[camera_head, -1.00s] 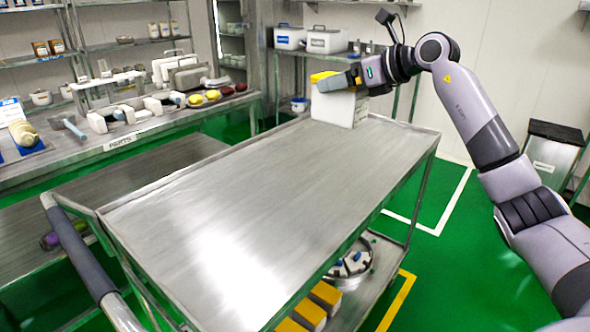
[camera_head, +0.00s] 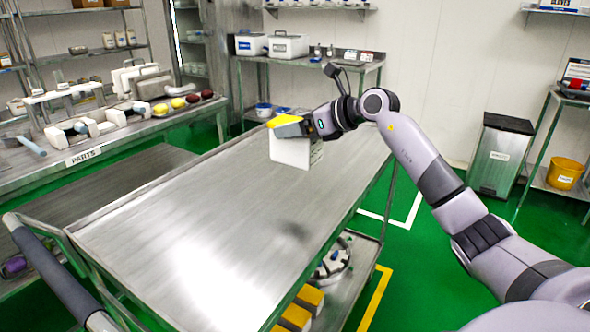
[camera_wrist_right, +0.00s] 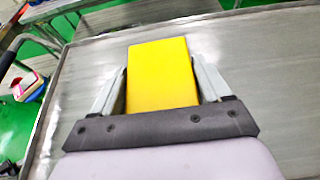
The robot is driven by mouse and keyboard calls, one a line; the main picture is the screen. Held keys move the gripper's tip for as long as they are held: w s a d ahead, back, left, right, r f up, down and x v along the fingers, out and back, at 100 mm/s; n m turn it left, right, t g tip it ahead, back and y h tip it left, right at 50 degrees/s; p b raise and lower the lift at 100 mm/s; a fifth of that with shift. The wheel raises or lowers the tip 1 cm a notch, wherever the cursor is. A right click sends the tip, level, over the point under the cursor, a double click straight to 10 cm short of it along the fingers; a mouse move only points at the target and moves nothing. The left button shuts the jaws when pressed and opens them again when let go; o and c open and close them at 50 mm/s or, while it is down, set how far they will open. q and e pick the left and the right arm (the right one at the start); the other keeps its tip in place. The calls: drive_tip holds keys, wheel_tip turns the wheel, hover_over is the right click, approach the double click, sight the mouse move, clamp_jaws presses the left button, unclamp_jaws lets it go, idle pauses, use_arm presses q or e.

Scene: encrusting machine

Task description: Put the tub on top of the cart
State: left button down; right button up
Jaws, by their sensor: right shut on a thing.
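A white tub with a yellow lid (camera_head: 292,152) is at the far half of the metal cart's top (camera_head: 200,235) in the head view. My right gripper (camera_head: 285,127) is shut on the tub near its lid. A dark shadow lies on the cart top in front of the tub, so it seems held a little above the surface. In the right wrist view the yellow lid (camera_wrist_right: 162,75) sits between the two fingers, with the cart top around it. My left gripper is not in view.
The cart top is otherwise bare. Its lower shelf holds a round metal part (camera_head: 332,262) and yellow-topped tubs (camera_head: 300,312). A parts bench (camera_head: 110,140) stands left, a table with white boxes (camera_head: 288,45) behind, and a bin (camera_head: 500,155) right.

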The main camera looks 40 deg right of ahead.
sight(296, 147)
wheel_tip(296, 147, down, 5)
drive_tip(key=shift+f, duration=2.65)
